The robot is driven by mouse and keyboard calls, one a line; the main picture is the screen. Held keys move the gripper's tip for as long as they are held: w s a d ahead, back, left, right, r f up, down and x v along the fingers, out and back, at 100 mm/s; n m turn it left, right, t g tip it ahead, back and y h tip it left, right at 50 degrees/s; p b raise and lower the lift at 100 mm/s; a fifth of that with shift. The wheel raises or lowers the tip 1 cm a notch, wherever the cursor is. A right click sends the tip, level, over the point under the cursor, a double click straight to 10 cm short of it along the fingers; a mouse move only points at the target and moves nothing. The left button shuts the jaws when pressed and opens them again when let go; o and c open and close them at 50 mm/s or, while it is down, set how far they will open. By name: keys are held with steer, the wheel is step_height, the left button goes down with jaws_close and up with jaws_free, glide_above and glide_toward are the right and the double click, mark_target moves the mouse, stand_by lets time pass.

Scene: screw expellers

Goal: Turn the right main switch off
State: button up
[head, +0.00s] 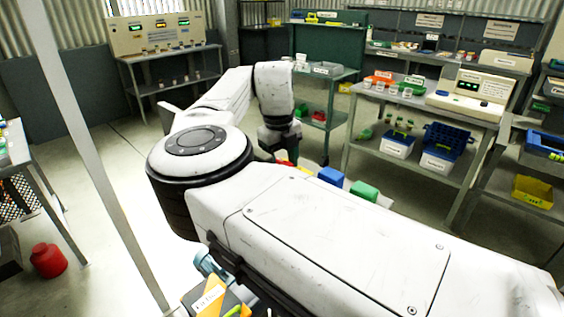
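A beige control panel (155,35) with several small lit displays stands at the back left. A smaller beige box (468,92) with a lit display and printed labels sits on the shelf unit at the right. I cannot tell which part, if any, is the right main switch; details are too small. My arm crosses the middle of the view, and my gripper (282,153) hangs pointing down near the centre. Its fingertips are partly hidden behind my own arm, so its opening does not show. It is apart from both panels in the picture.
A green cart (325,75) stands behind my gripper. A grey shelf unit (425,105) with cups and blue-topped bins is at the right. A white post (85,130) rises at the left. A red container (48,260) sits on the floor. Open floor lies at the left centre.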

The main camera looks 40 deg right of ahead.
steer(key=c, duration=0.6)
steer(key=shift+r+p, duration=0.15)
steer(key=shift+p, duration=0.3)
steer(key=shift+s+r+n+p, duration=0.1)
steer(key=shift+n+p, duration=1)
steer(key=shift+p, duration=0.15)
steer(key=n+p, duration=0.3)
steer(key=shift+n+p, duration=0.3)
steer(key=shift+p, duration=0.1)
steer(key=n+t+p, duration=0.1)
steer(key=n+p, duration=0.4)
steer(key=n, duration=0.1)
steer(key=shift+s+a+p, duration=0.15)
steer(key=shift+p, duration=0.15)
steer(key=n+p, duration=0.2)
steer(key=n, duration=0.1)
steer(key=shift+n+y+p, duration=0.3)
steer(key=shift+n+p, duration=0.9)
steer(key=shift+n, duration=0.4)
steer(key=shift+f, duration=0.2)
